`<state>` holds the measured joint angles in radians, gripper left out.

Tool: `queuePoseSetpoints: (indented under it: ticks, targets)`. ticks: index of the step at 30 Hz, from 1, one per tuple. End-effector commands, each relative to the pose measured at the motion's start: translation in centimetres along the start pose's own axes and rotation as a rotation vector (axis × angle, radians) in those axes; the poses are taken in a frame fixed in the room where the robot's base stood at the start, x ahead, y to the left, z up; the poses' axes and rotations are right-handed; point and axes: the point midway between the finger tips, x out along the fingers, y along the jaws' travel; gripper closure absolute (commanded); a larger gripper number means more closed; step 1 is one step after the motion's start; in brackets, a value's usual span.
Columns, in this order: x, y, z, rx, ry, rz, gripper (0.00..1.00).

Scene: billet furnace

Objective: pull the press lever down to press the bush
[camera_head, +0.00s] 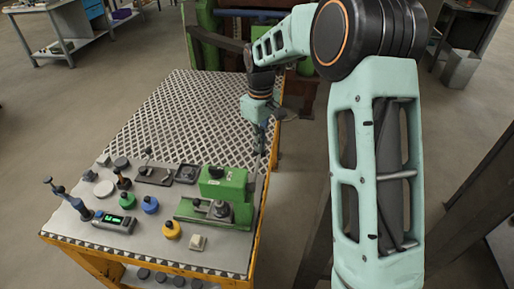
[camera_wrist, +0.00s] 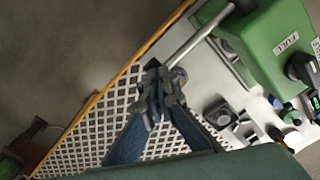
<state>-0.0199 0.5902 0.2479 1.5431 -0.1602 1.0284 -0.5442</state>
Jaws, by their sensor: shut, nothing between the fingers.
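The green press (camera_head: 224,188) stands at the right front of the bench, and its body with a "PULL" label (camera_wrist: 285,45) fills the upper right of the wrist view. The grey press lever (camera_wrist: 205,35) is a rod that slants from the body toward my fingertips. My gripper (camera_wrist: 163,80) is shut and empty, with its fingertips by the lever's lower-left end in the picture. I cannot tell whether they touch. In the head view my gripper (camera_head: 262,150) is behind the press, over the bench's right edge. The bush cannot be made out.
The bench's white lattice top (camera_head: 185,110) is clear behind the controls. Several knobs and buttons, including a blue one (camera_head: 150,204) and a yellow one (camera_head: 171,229), stand left of the press. A display box (camera_head: 114,223) sits at the front left.

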Motion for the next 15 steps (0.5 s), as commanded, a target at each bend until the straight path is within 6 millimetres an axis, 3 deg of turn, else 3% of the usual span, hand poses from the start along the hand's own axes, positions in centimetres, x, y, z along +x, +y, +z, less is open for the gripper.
queuePoseSetpoints:
  ticks: [15]
  targets:
    - [0.89,-0.03,0.08,0.0,-0.005,-0.003,1.0]
